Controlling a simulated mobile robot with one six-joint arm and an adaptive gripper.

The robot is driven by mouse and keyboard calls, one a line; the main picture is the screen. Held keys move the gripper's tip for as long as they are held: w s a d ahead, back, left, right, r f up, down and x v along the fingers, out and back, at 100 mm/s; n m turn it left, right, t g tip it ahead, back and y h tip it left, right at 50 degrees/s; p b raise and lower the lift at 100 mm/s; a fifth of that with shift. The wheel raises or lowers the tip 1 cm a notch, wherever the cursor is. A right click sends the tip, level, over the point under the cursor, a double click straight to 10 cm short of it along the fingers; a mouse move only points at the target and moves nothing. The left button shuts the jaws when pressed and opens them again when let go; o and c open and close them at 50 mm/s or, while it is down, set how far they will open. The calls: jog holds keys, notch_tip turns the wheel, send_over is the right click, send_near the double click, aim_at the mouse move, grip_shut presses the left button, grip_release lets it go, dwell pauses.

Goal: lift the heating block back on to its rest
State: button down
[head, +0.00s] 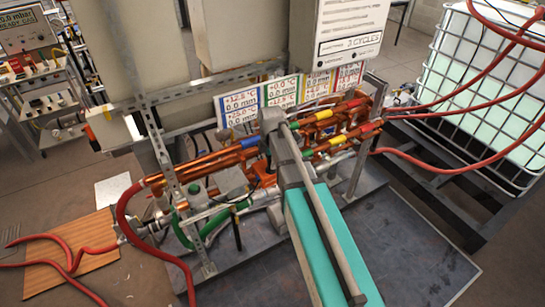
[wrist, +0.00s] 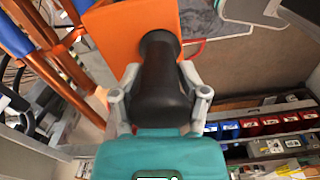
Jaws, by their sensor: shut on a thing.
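In the wrist view my gripper (wrist: 161,72) has its two grey fingers closed on either side of a black handle (wrist: 160,95). The handle joins an orange block (wrist: 112,35) at the top of the view, which looks like the heating block. The block runs out of the frame, so I cannot tell whether it rests on anything. In the head view my teal and grey arm reaches in among the pipes and hides the gripper and the block. I cannot make out the rest.
Copper pipes (head: 205,164) with coloured bands run along a metal frame (head: 163,155). Display panels (head: 239,108) stand behind them. Red hoses (head: 450,165) cross at right before a caged white tank (head: 480,70). Red and blue boxes (wrist: 250,128) line a shelf in the wrist view.

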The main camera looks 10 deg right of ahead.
aim_at(272, 180)
dwell(0.6)
jog(key=shift+s+f+b, duration=0.1)
jog(key=shift+f+b, duration=0.3)
jog(key=shift+b, duration=0.05)
notch_tip(272, 180, down, 10)
jog(key=b, duration=0.9)
jog(key=shift+r, duration=0.25)
jog(key=shift+d, duration=0.1)
